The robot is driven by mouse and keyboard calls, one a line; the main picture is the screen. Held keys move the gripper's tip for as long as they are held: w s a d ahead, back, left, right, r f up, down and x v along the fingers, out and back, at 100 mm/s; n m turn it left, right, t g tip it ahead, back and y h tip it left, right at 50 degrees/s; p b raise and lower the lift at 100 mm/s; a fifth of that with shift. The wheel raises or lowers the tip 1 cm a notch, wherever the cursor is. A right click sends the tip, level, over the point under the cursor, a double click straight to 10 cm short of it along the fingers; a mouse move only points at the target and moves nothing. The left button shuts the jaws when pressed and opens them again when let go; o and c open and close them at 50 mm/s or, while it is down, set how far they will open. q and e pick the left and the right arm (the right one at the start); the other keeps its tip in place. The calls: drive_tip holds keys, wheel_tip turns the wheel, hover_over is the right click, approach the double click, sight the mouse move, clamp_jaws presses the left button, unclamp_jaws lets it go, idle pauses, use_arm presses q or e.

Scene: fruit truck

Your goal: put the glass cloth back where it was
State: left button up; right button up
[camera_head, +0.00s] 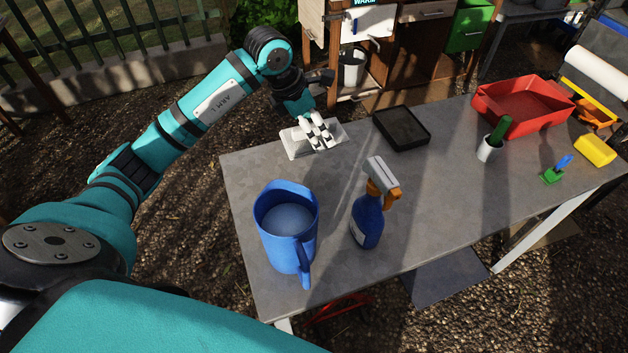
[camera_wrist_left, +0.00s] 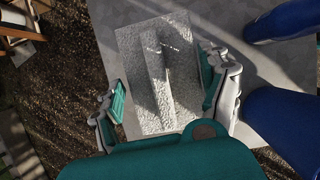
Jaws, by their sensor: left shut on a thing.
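The glass cloth (camera_head: 297,143) is a pale grey-white rectangle at the far left corner of the grey table (camera_head: 290,168). My left gripper (camera_head: 316,131) is over it, shut on it. In the left wrist view the cloth (camera_wrist_left: 150,60) shows large, with a textured surface and a raised fold along its length. The left gripper's fingers (camera_wrist_left: 163,92) stand on either side of it there. I cannot tell whether the cloth touches the tabletop. My right gripper is not in view.
A blue jug (camera_head: 275,262) and a blue spray bottle (camera_head: 366,222) stand nearer on the table. A black tray (camera_head: 402,128) is right of the cloth. Farther right are a white pot (camera_head: 489,150), a red crate (camera_head: 515,125) and a yellow object (camera_head: 594,150). The table's middle is clear.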

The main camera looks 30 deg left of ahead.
sight(293, 132)
use_arm(q)
wheel_tip(293, 132, down, 11)
drive_tip(key=shift+f+p, duration=0.1)
drive_tip(key=shift+p, duration=0.6)
drive_tip(key=o, duration=1)
drive_tip(key=b+v, duration=0.1)
drive_tip(key=v, duration=1.1)
drive_tip(key=shift+s, duration=0.1)
